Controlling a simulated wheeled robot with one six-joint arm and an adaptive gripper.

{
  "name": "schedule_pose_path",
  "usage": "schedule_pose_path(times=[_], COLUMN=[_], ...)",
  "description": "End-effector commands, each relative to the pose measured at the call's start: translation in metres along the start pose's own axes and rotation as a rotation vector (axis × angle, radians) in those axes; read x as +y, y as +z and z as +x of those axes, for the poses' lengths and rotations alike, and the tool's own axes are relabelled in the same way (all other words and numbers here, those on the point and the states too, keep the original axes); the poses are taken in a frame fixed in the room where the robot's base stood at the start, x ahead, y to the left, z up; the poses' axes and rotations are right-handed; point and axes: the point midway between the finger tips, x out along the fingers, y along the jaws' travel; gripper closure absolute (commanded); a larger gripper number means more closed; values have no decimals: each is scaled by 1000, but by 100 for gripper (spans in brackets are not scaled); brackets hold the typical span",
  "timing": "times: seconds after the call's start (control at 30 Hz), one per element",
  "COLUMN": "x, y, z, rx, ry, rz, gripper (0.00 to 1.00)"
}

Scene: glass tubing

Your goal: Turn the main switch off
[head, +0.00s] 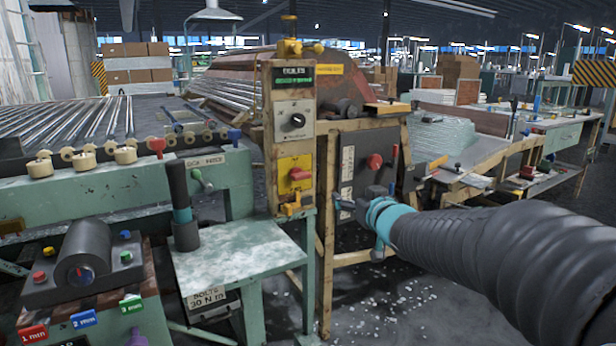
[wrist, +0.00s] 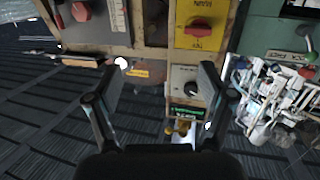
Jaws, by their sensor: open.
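The main switch (head: 299,173) is a red rotary handle on a yellow plate, low on the narrow control post. Its handle lies roughly crosswise. In the wrist view the red handle (wrist: 198,28) and its yellow plate appear at the top, with the lettering upside down. My gripper (head: 346,206) is to the right of the post and a little lower than the switch in the head view. In the wrist view my gripper (wrist: 163,68) has its two dark fingers spread apart with nothing between them. The switch lies beyond the fingertips, apart from them.
Above the switch are a grey plate with a black dial (head: 296,119) and a green display (head: 294,77). A dark panel with another red knob (head: 374,161) is right of the post. A green side table (head: 238,250) stands at left, carrying a dark upright cylinder (head: 181,205).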

Motion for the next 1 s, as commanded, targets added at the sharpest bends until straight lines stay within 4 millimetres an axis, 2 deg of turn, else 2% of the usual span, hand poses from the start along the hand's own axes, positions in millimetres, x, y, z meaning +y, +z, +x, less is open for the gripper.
schedule_pose_path(times=[0.03,0.1,0.23,0.47,1.0], x=[-10,-22,-38,-47,-69], y=[1,0,-1,-3,-14], z=[15,28,41,57,148], rx=[28,64,104,119,118], ry=[-56,-124,-208,-242,-239], rz=[2,9,18,23,23], gripper=[19,19,19,19,19])
